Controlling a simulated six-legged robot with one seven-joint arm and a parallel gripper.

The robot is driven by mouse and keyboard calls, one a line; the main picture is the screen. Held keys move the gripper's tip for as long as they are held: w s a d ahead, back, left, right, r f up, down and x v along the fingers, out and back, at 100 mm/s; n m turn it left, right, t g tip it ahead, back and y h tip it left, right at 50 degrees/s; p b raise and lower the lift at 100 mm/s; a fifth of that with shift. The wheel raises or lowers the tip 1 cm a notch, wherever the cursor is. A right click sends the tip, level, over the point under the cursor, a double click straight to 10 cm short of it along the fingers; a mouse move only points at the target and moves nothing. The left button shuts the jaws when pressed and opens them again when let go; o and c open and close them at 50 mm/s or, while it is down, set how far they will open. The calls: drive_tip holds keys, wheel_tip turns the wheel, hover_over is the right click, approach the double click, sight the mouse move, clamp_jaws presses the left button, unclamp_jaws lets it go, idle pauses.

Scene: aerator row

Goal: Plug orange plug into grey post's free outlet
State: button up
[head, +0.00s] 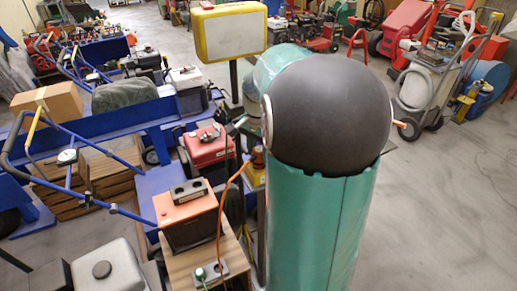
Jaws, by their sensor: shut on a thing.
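An orange plug (258,158) shows in the head view just left of my teal arm, partly hidden by it. An orange cable (221,205) runs from it down to the wooden bench top. My gripper is not visible; my large arm links cover that area. A grey outlet block (211,273) stands on the bench top, with a green plug (200,273) in its left outlet. The orange cable passes in front of its right side, so I cannot clearly tell the state of that outlet. The orange plug is apart from and above this block.
An orange box (187,220) with a dark double-socket piece on top sits behind the block. A red machine (209,146) and a yellow-framed sign (231,33) are farther back. A grey tank (110,270) is at front left.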

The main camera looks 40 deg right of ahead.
drive_tip(key=shift+f, duration=0.95)
drive_tip(key=o, duration=1.1)
drive_tip(key=shift+r, duration=0.1)
wheel_tip(320, 180, up, 14)
drive_tip(key=shift+f, duration=0.15)
